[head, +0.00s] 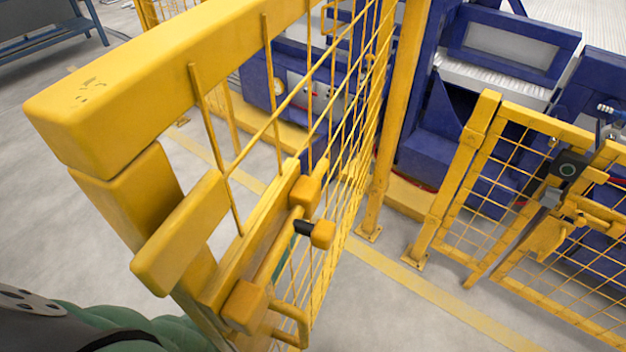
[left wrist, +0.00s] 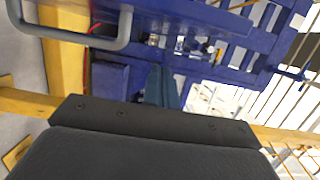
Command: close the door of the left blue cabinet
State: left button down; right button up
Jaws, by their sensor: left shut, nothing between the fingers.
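Blue cabinet-like machinery (head: 445,160) stands behind the yellow fence in the head view, and blue structure (left wrist: 220,50) fills the upper part of the left wrist view. I cannot tell which part is the left blue cabinet's door. A yellow mesh gate (head: 150,80) with a latch bar stands close in front of me and hides part of the machinery. My left gripper (left wrist: 162,82) shows in the left wrist view as narrow blue-grey fingers beyond a dark body. It is shut and empty, pointing toward the blue structure, with no clear contact. My right gripper is not in view.
A second yellow mesh gate (head: 540,200) with a latch stands at right. A yellow post (head: 385,150) stands between the gates. A grey bar handle (left wrist: 80,40) is near the left wrist camera. Grey floor (head: 400,300) is open in front of the fence.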

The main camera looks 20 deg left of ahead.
pick_arm(q)
jog(key=shift+w+a, duration=0.3)
jog(key=shift+a, duration=0.3)
jog(key=shift+w+a, duration=0.3)
jog(key=shift+a, duration=0.3)
jog(key=shift+w+a, duration=0.3)
jog(key=shift+a, duration=0.3)
jog(key=shift+a, duration=0.15)
